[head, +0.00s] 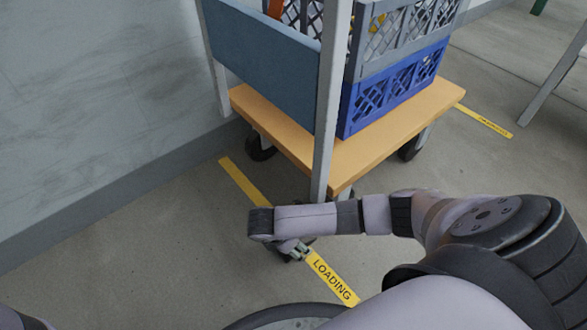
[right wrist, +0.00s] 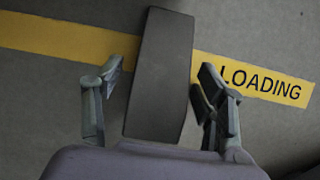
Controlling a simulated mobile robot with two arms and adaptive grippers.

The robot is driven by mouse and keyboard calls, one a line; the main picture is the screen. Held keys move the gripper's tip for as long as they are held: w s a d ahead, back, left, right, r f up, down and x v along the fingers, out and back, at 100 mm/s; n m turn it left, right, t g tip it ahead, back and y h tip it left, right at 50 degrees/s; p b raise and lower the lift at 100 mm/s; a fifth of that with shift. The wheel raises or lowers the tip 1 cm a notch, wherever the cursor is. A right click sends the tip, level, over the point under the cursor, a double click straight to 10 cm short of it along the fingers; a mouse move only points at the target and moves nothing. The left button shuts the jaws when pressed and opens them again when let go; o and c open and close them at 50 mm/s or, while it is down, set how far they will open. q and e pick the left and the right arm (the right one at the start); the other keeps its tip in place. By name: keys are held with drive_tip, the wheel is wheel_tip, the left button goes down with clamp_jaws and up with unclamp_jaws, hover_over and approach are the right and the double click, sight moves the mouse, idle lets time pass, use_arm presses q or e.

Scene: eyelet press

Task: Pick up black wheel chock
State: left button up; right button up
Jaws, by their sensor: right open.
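The black wheel chock (right wrist: 162,70) shows in the right wrist view as a long dark block on the floor, lying across the yellow strip. My right gripper (right wrist: 158,78) is open, with one finger on each side of the chock. I see gaps between the fingers and its sides, and its near end reaches down to the gripper's body. In the head view my right gripper (head: 297,251) is low by the cart's front corner; my arm hides most of the space there, and I cannot make out the chock clearly. My left gripper is not in view.
A cart with a wooden deck (head: 390,133) stands just beyond my right gripper, its grey post (head: 330,100) close by. It carries a blue crate (head: 395,88) and a grey crate. A wall (head: 90,100) is at left. The yellow LOADING strip (head: 332,278) runs along the floor.

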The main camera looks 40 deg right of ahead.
drive_tip(key=c, duration=1.4)
drive_tip(key=shift+c, duration=0.2)
